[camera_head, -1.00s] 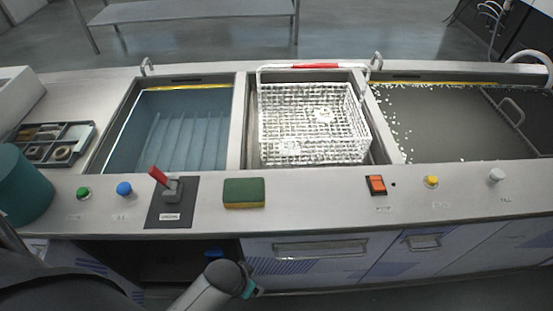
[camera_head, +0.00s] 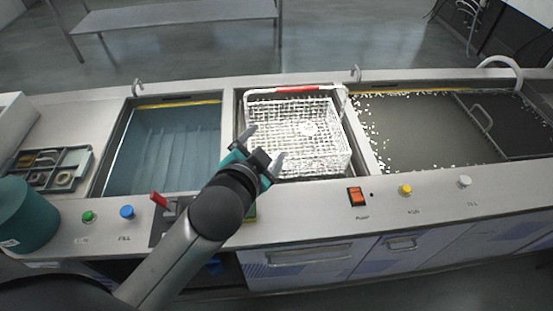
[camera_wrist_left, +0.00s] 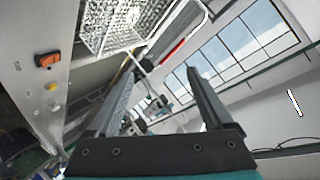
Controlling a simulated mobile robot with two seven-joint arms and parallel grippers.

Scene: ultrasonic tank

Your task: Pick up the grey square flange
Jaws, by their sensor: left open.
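I cannot make out the grey square flange for sure. A small pale piece (camera_head: 307,128) lies inside the white wire basket (camera_head: 342,150), too small and bright to tell its shape. The basket has a red-gripped handle and sits in the middle bay of the counter. My left gripper (camera_head: 262,150) is open and empty, above the counter at the basket's front left corner. In the left wrist view its two fingers (camera_wrist_left: 160,72) stand apart with nothing between them, and the basket (camera_wrist_left: 108,25) shows at the top. My right gripper is not in view.
A blue-water tank (camera_head: 165,150) lies left of the basket and a grey basin (camera_head: 425,130) with white specks lies right. A compartment tray (camera_head: 75,157) of small parts and a teal container (camera_head: 25,215) stand at the left. A red lever (camera_head: 158,199) stands up near my arm.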

